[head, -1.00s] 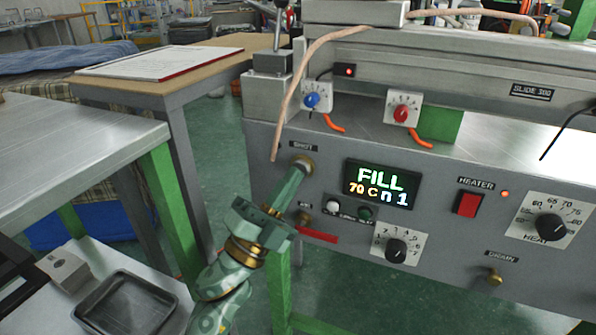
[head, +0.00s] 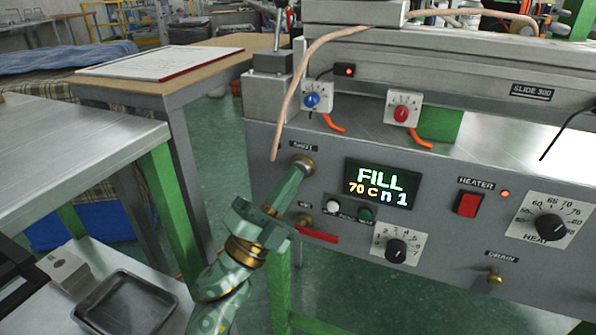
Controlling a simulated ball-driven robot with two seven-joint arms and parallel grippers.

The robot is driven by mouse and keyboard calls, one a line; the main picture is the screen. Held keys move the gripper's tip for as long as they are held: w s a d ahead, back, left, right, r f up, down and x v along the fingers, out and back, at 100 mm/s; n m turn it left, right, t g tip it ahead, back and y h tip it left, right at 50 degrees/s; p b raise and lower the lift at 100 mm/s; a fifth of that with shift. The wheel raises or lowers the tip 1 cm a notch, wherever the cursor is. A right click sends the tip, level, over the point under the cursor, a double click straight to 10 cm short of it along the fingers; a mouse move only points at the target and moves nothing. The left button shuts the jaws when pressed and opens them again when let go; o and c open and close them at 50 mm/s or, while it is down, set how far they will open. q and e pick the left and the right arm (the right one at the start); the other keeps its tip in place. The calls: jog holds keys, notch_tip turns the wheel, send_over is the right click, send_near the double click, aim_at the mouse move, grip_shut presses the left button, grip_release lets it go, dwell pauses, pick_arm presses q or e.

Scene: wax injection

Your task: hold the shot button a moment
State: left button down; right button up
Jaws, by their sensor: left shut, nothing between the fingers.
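The shot button (head: 303,163) is a round brass-rimmed button under the SHOT label (head: 303,147) on the machine's grey front panel. My left gripper (head: 299,171) is shut and empty, with its fingertips at the button, covering its middle and lower left part. They look to be touching it; how far it is pressed in is hidden. The display (head: 381,184) beside it reads FILL, 70 C and n 1. My right gripper is not in view.
A white button (head: 333,206), a green button (head: 365,213) and a black dial (head: 397,251) sit right of my left gripper. A red heater switch (head: 467,204) is farther right. A metal tray (head: 168,292) lies at lower left.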

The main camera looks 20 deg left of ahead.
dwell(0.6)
pick_arm(q)
jog(key=shift+s, duration=0.15)
jog(key=shift+s+p, duration=0.35)
jog(key=shift+s, duration=0.4)
jog(key=s+p, duration=0.1)
jog(key=s, duration=0.4)
